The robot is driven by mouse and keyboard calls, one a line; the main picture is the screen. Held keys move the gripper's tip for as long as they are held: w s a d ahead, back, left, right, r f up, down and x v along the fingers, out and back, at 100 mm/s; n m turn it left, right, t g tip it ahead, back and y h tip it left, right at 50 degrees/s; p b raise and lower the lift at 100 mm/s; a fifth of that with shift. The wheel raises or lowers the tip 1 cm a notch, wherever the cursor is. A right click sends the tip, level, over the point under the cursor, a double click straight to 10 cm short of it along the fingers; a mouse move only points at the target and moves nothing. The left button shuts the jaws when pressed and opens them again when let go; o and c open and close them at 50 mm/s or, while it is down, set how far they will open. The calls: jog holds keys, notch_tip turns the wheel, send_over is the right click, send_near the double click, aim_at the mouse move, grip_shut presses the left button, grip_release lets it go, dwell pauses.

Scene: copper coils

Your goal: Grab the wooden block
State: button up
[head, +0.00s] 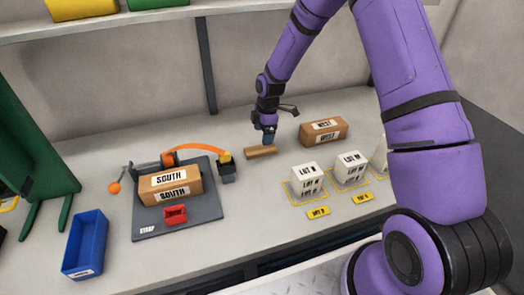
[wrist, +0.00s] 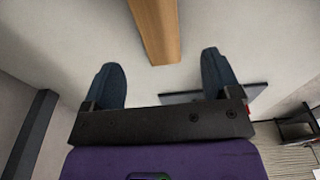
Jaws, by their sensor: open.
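The wooden block (head: 261,152) is a small light-brown bar lying on the grey bench in the head view, near the middle. In the wrist view the wooden block (wrist: 157,28) shows as a long bar at the top centre, its near end between the lines of the two fingers but ahead of the tips. My gripper (head: 268,138) is just above and behind the block in the head view. In the wrist view my gripper (wrist: 160,70) is open and empty, with dark blue fingers spread wide. Whether a finger touches the block cannot be told.
A brown box marked WEST (head: 323,132) stands right of the block. White LOT N cubes (head: 307,180) stand in front right. A SOUTH box (head: 170,186) sits on a dark plate (head: 205,212) with an orange arm. A blue bin (head: 86,245) is at left.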

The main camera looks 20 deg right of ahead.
aim_at(260, 148)
jog(key=shift+a+f, duration=0.15)
jog(key=shift+f, duration=1)
jog(key=shift+a+f, duration=0.2)
jog(key=shift+f, duration=1)
jog(key=shift+a+f, duration=0.15)
jog(key=shift+f, duration=1)
jog(key=c, duration=1)
jog(key=shift+w+r, duration=0.1)
jog(key=shift+r, duration=0.05)
